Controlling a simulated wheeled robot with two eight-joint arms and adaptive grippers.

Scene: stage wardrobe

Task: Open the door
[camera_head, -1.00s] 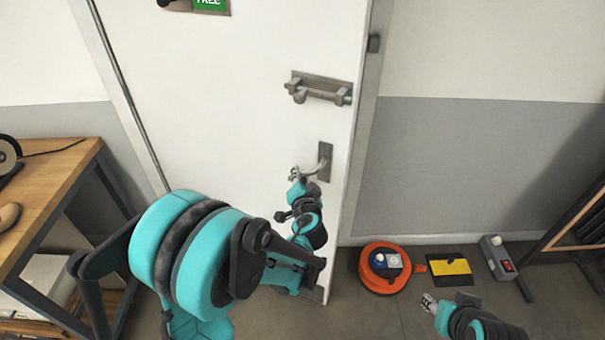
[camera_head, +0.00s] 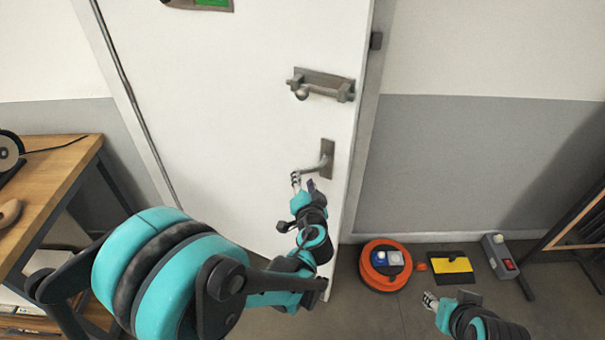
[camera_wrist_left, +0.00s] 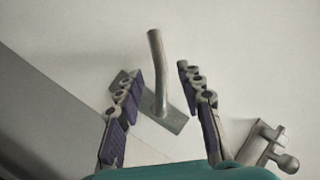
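The white door (camera_head: 220,110) fills the middle of the head view. Its lever handle (camera_head: 314,167) points left from a grey plate near the right edge. My left gripper (camera_head: 304,183) is just below the lever. In the left wrist view, its two fingers (camera_wrist_left: 158,85) are spread apart and the lever (camera_wrist_left: 155,55) shows between them, its free end reaching past the fingertips. I see no grip on it. The door's lower right corner reaches below the wall's base line. My right gripper (camera_head: 430,300) is low at the right, away from the door; its fingers are too small to judge.
A slide bolt (camera_head: 322,86) is above the lever and shows in the wrist view (camera_wrist_left: 268,147). An orange cable reel (camera_head: 385,265), a yellow-black item (camera_head: 450,267) and a grey switch box (camera_head: 500,257) lie on the floor right. A wooden table (camera_head: 50,165) stands left.

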